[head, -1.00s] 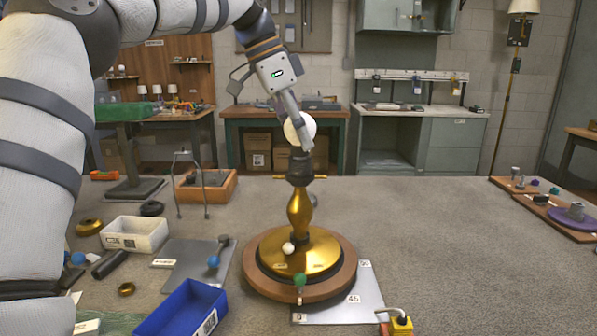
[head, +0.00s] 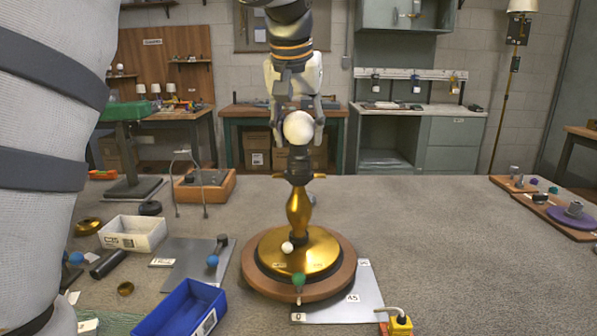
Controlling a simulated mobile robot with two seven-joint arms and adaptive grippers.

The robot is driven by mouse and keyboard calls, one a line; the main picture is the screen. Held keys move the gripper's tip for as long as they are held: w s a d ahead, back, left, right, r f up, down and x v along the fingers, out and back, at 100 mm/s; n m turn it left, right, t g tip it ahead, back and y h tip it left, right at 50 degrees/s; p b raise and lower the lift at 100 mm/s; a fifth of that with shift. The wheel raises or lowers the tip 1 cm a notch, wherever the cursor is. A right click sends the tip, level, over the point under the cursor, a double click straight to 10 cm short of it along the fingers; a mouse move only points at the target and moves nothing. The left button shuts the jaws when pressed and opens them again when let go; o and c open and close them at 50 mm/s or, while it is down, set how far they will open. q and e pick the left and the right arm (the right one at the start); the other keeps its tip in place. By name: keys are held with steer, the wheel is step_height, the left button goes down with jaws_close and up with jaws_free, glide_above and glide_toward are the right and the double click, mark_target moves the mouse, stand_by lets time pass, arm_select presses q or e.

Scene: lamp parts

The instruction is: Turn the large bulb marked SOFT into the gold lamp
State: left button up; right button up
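The gold lamp (head: 299,210) stands upright on a round wooden base, with a dark socket (head: 299,166) at its top. A large white round bulb (head: 299,127) sits upright at the socket; no marking on it is readable, and its threads are hidden. My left gripper (head: 298,118) comes down from above and behind, one finger on each side of the bulb. The fingers lie close to its edges, but I cannot tell whether they touch it. My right gripper is not in view.
A small white ball (head: 287,247) and a green ball (head: 298,279) are at the lamp's base. A marked grey plate (head: 345,304) lies under it. A blue bin (head: 183,310), white bin (head: 133,234) and loose parts lie left. The table right of the lamp is mostly clear.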

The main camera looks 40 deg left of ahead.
arm_select(q)
steer(key=shift+c, duration=0.6)
steer(key=m+h, duration=0.1)
steer(key=m, duration=0.2)
steer(key=m+h, duration=0.1)
steer(key=m, duration=0.2)
steer(key=shift+f+m+t+h, duration=0.1)
steer(key=shift+m+t+h, duration=0.2)
steer(key=shift+m+h, duration=0.1)
steer(key=shift+d, duration=0.1)
steer(key=m+h, duration=0.1)
steer(key=m, duration=0.2)
steer(key=shift+m, duration=0.3)
steer(key=shift+w+f+m+g+h, duration=0.15)
steer(key=shift+m+g+h, duration=0.4)
steer(key=shift+m, duration=0.95)
